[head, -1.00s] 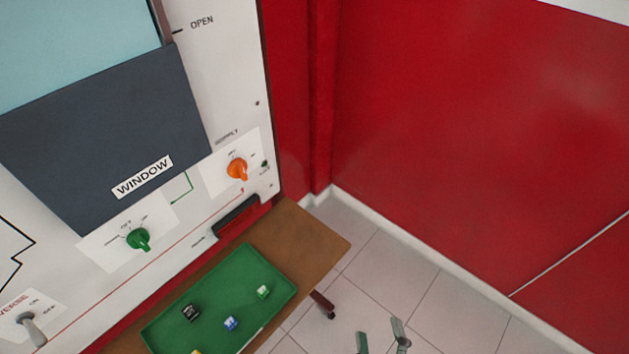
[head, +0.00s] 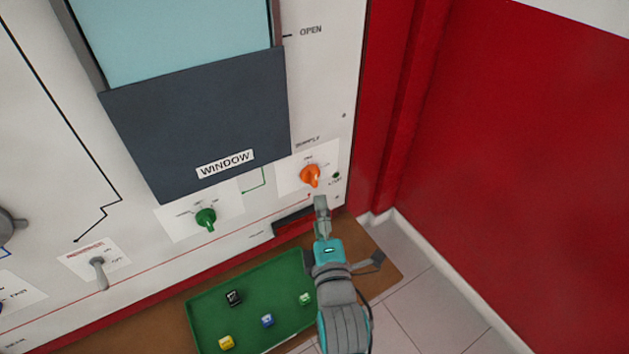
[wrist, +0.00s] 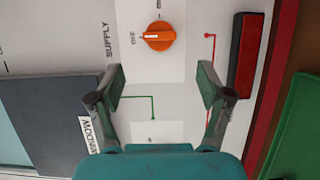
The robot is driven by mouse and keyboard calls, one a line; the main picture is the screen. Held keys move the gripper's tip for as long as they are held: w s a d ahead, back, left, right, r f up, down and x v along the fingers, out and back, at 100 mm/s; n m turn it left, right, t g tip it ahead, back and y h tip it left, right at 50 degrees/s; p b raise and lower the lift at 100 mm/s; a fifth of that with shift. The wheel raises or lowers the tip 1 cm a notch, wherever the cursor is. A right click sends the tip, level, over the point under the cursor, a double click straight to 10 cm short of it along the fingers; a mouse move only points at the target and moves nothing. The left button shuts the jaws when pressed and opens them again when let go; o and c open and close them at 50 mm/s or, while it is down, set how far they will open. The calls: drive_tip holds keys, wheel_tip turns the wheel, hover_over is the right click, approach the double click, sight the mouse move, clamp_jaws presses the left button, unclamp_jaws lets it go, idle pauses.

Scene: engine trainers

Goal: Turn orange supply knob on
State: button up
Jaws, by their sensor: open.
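The orange supply knob (head: 311,175) is on a white plate on the upright panel, below the SUPPLY label. In the wrist view the orange knob (wrist: 164,37) has a white pointer line aimed at the OFF mark. My gripper (head: 321,204) is just below the knob in the head view. In the wrist view my gripper (wrist: 162,75) is open and empty, its two fingers spread wide. The knob lies ahead of the fingertips, roughly centred between them sideways, and no contact shows.
A green knob (head: 206,218) and a grey toggle switch (head: 98,270) are to the left on the panel. The WINDOW shutter (head: 205,115) is above. A green tray (head: 200,318) with small cubes lies on a brown shelf below. A red wall (head: 510,150) stands at right.

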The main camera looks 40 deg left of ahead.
sight(314, 182)
drive_tip(key=x, duration=1)
drive_tip(key=c, duration=1.2)
